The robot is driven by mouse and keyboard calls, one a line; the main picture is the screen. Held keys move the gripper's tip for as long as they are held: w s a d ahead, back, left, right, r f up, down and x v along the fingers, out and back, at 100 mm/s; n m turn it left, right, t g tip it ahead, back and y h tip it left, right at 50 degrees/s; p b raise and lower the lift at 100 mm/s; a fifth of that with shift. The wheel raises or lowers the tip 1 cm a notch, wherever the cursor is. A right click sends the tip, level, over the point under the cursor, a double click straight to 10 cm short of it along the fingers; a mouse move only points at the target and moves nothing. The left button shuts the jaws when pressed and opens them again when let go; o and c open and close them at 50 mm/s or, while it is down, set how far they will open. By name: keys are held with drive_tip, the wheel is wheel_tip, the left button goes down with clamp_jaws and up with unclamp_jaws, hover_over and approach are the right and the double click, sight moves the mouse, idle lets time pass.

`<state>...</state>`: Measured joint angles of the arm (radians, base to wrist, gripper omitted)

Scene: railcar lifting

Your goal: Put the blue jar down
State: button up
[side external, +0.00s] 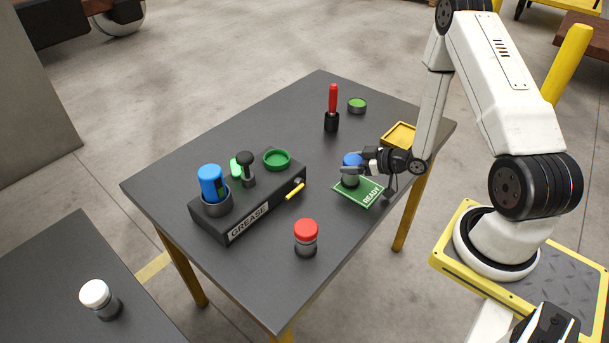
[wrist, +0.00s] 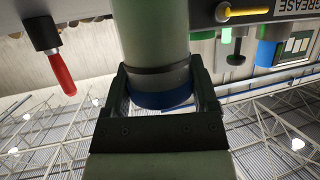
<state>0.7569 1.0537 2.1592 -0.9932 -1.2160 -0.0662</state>
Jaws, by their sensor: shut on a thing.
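The blue jar, a grey jar with a blue lid (side external: 352,159), is upright at the green READY mat (side external: 371,195) on the dark table. My gripper (side external: 358,169) comes in from the right, level with the jar, and is shut on it. In the wrist view, my gripper's fingers (wrist: 163,92) lie on both sides of the jar just by its blue lid (wrist: 165,99). The jar's base is over the mat's left part; I cannot tell whether it touches or hovers slightly.
A black GREASE block (side external: 248,203) with a blue container, black knob and green ring stands left. A red-lidded jar (side external: 306,238) is in front. A red-handled tool (side external: 332,105), green-topped tin (side external: 357,105) and yellow tray (side external: 398,135) are behind. A white-lidded jar (side external: 99,299) is on another table.

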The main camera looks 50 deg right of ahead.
drive_tip(key=shift+f, duration=0.15)
drive_tip(key=o, duration=1.3)
drive_tip(key=shift+c, duration=0.2)
drive_tip(key=shift+s+r, duration=0.15)
drive_tip(key=shift+r, duration=0.05)
drive_tip(key=v, duration=0.7)
